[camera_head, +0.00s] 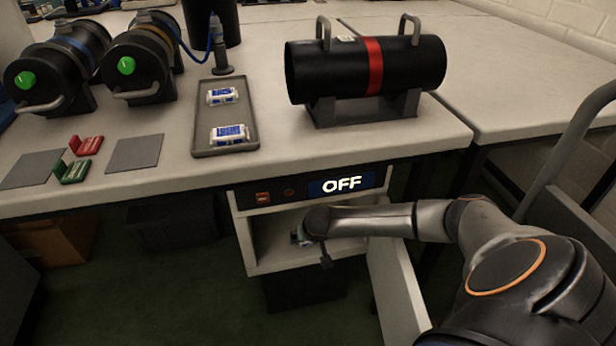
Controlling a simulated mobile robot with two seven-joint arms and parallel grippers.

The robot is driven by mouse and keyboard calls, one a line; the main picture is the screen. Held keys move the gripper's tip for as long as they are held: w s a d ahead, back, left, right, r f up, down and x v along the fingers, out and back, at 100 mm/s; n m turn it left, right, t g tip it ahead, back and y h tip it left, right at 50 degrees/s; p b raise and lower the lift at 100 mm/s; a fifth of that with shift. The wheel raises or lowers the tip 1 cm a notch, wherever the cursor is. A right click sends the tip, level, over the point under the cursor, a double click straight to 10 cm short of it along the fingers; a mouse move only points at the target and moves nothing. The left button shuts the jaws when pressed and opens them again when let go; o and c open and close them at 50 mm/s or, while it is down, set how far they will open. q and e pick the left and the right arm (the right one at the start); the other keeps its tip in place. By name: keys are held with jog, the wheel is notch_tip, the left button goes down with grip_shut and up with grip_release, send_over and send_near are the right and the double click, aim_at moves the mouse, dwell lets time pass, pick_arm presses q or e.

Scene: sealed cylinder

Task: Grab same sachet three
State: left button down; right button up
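Two white-and-blue sachets lie in the grey tray (202,143) on the table: a far sachet (222,96) and a near sachet (229,135). My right arm comes in from the right, and its gripper (303,238) is low, at the open compartment (262,240) below the "OFF" display (342,185). A small pale bluish patch shows at the gripper; I cannot tell whether it is a sachet. The fingers are too small and dark to tell open from shut. My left gripper is not in view.
A black cylinder with a red band (373,68) rests on a stand at the table's back right. Two black cylinders with green buttons (42,70) (140,62) stand at left. Red (88,145) and green (73,172) holders sit near grey pads. An open door (396,290) flanks the compartment.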

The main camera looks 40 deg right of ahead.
jog(key=shift+c, duration=0.2)
jog(key=c, duration=1.4)
jog(key=shift+r, duration=0.1)
